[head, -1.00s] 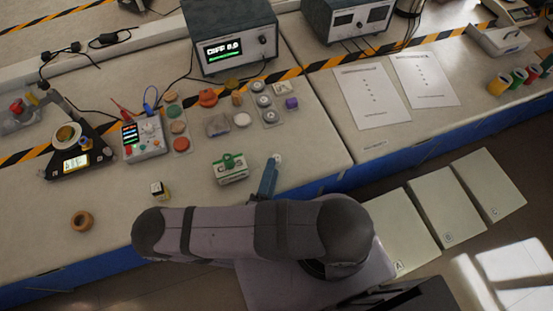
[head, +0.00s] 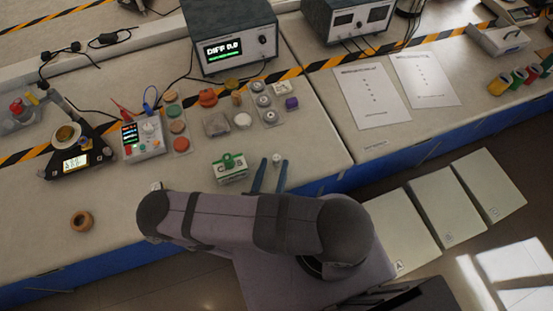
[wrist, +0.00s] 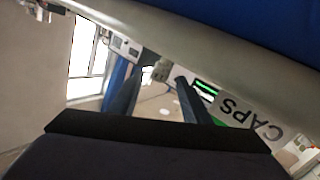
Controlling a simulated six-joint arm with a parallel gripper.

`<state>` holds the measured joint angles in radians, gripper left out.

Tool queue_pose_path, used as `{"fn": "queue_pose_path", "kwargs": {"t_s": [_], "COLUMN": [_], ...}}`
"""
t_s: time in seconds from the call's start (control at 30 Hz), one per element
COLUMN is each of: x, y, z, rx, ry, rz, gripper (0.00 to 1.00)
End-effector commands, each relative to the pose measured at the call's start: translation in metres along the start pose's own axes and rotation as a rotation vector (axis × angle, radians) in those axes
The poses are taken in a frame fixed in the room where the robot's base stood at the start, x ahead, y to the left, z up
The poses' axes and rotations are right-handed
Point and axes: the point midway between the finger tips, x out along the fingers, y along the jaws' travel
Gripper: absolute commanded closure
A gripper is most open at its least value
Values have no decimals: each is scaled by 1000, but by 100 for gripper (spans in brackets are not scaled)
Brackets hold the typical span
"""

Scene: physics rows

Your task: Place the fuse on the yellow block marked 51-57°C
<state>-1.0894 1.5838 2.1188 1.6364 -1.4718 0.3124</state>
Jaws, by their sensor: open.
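My gripper (head: 269,176) is open at the bench's front edge, its two blue fingers apart. A small pale upright piece (head: 277,158) stands at the fingertips; I cannot tell whether it is the fuse. In the wrist view my gripper (wrist: 160,75) has a clear gap between its fingers, with nothing visibly held. A small block (head: 156,186) at the left is almost wholly hidden behind my arm; its marking cannot be read.
A white and green CAPS box (head: 230,173) stands just left of my gripper. Discs, a meter (head: 143,138) and a black scale (head: 78,157) are further left. A brown ring (head: 81,221) lies at the front left. The bench right of my gripper is clear.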

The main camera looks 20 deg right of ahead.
Motion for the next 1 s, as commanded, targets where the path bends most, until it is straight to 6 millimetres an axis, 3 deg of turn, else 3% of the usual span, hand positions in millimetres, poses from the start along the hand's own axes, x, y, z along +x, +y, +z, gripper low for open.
{"fn": "queue_pose_path", "kwargs": {"t_s": [0.3, 1.0], "x": [3, 24], "y": [0, 0], "z": [0, 1], "rx": [235, 248], "ry": [0, -1], "rz": [0, 0], "gripper": [57, 57]}}
